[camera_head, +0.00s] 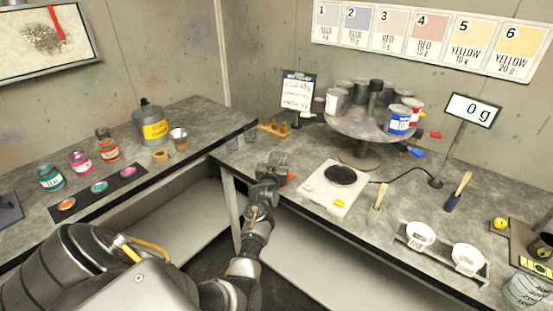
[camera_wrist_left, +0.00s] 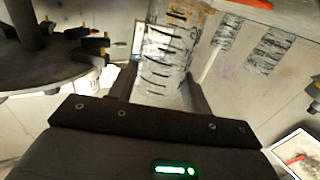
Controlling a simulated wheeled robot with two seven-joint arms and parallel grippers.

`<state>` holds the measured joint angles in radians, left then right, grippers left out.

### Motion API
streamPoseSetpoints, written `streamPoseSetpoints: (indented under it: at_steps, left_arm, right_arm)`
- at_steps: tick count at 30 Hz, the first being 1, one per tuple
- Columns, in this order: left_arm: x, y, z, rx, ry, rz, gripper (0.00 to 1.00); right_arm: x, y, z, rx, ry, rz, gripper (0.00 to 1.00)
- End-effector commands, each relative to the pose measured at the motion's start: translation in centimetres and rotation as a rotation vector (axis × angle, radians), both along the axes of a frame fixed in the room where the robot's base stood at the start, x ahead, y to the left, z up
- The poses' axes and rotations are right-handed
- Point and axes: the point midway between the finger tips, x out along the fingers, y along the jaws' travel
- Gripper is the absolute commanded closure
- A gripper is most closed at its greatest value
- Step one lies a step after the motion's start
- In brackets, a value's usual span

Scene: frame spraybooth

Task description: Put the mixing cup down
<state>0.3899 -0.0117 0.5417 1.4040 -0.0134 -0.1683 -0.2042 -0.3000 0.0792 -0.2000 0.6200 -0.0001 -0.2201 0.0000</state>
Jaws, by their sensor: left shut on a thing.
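My left gripper (camera_head: 272,166) is over the front left part of the right-hand bench, left of the scale (camera_head: 325,198). In the left wrist view it is shut on the mixing cup (camera_wrist_left: 163,58), a clear cup with dark graduation marks, held between its two fingers. That view is upside down, so the cup looks roughly upright. In the head view the gripper hides most or all of the cup. I cannot tell whether its base touches the bench. My right gripper is not in view.
The paint turntable (camera_head: 345,124) is behind the scale, whose display (camera_head: 473,110) reads 0 g. A brush (camera_head: 377,205) and white bowls (camera_head: 420,234) stand to the right. Paint jars (camera_head: 107,147) stand on the left bench.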

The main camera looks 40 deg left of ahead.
Motion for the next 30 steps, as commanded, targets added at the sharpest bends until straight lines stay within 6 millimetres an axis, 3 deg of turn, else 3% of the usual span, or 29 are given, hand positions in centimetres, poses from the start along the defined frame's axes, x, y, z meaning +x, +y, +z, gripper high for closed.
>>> streamPoseSetpoints:
  at_steps: [7,8,13,24,30]
  left_arm:
    - [0.0,0.0,-0.6,0.0,0.001,0.0,0.72]
    - [0.0,0.0,-0.6,0.0,0.001,0.0,0.5]
    - [0.0,0.0,-0.5,0.0,0.001,0.0,0.29]
    - [-0.1,-0.1,-0.6,-0.001,0.0,-0.001,0.29]
    - [-2.8,-1.6,-0.9,0.001,0.0,0.0,0.29]
  right_arm:
    - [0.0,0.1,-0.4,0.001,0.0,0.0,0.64]
    - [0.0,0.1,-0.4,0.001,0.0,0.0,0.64]
    - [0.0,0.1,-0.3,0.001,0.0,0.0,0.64]
    - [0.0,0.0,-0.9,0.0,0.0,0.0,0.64]
    - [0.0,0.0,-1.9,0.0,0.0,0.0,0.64]
